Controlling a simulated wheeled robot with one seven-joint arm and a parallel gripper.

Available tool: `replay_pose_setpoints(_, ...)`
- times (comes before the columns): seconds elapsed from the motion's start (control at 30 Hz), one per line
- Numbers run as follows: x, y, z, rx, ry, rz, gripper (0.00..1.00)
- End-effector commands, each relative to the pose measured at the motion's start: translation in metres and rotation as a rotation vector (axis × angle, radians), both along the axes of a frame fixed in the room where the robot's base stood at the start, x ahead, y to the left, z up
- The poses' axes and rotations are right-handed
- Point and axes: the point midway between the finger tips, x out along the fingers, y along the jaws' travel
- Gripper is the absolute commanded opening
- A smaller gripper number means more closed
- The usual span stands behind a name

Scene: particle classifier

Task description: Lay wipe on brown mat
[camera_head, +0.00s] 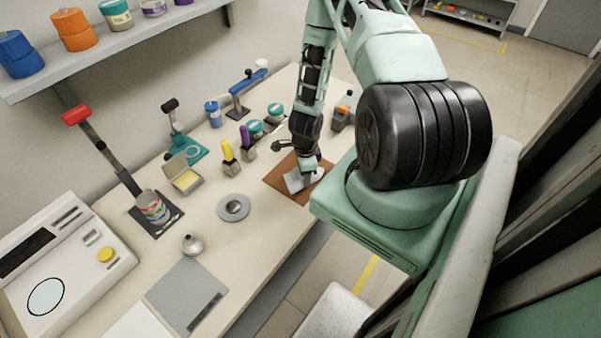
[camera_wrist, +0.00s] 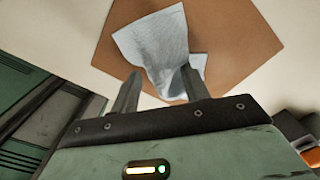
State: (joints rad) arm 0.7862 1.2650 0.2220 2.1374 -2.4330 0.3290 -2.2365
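The wipe (camera_head: 293,184) is a pale blue-white cloth lying on the brown mat (camera_head: 272,179). In the wrist view the wipe (camera_wrist: 152,42) is spread over the brown mat (camera_wrist: 235,40), with its near end bunched and creased by the right finger. My gripper (camera_wrist: 160,90) has its two fingers apart, with the near part of the wipe showing between and just beyond them. In the head view my gripper (camera_head: 306,178) is low over the mat and hides part of the wipe. I cannot tell whether a finger touches the cloth.
Yellow and purple bottles (camera_head: 228,152) and small jars stand left of and behind the mat.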

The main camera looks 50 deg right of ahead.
Motion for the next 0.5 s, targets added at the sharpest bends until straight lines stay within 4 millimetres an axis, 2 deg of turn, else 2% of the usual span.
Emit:
replay_pose_setpoints(0.23, -0.001, 0.001, 0.004, 0.000, 0.000, 0.000, 0.45)
replay_pose_setpoints(0.5, -0.009, 0.005, 0.027, 0.000, 0.000, 0.000, 0.45)
